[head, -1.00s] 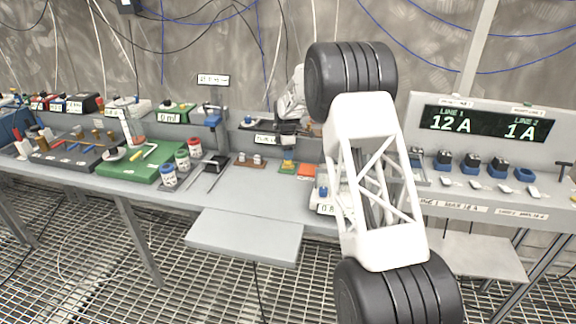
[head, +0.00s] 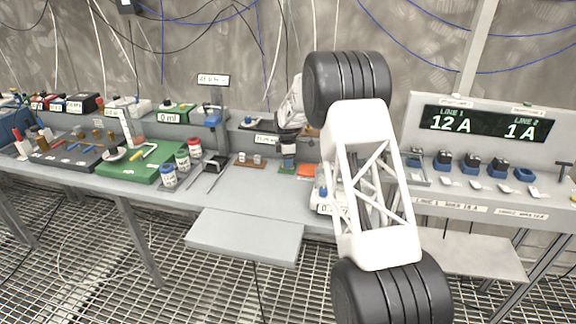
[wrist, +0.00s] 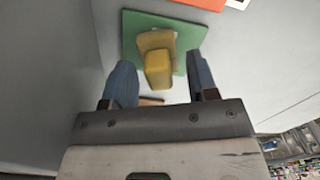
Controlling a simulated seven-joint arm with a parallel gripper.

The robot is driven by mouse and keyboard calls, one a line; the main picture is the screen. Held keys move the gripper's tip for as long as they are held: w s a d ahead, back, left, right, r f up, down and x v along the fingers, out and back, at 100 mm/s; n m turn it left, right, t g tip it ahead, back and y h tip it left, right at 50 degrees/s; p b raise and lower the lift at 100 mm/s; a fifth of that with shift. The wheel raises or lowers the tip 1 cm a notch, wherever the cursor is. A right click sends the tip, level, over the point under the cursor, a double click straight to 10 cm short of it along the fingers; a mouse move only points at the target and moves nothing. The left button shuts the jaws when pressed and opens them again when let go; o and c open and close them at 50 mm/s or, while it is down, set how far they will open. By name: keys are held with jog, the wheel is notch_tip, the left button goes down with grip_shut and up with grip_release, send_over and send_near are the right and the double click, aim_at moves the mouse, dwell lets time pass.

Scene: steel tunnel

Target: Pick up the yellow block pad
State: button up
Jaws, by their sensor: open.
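In the wrist view a yellow block (wrist: 158,70), with a paler tan part behind it, stands on a green pad (wrist: 135,27). My gripper (wrist: 162,82) is open, its two blue fingers on either side of the yellow block with gaps visible. I cannot tell how far above the pad the fingertips are. In the head view my gripper (head: 288,158) is directly over the green pad (head: 287,172) on the bench and hides the yellow block.
An orange pad (head: 307,171) lies just right of the green pad. A brown tray with small white pieces (head: 250,160) is to the left, and a scale-like device (head: 322,207) is at front right. The bench front (head: 255,190) is clear.

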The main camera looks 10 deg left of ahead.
grip_shut()
jog(key=shift+r, duration=0.1)
jog(key=shift+r, duration=1.8)
jog(key=s+d, duration=0.2)
jog(key=s, duration=0.3)
jog(key=s+d+r, duration=0.1)
jog(key=s+d, duration=0.1)
jog(key=s, duration=0.2)
jog(key=s+d, duration=0.2)
jog(key=s, duration=0.3)
jog(key=shift+s+d+r, duration=0.15)
jog(key=shift+s, duration=0.15)
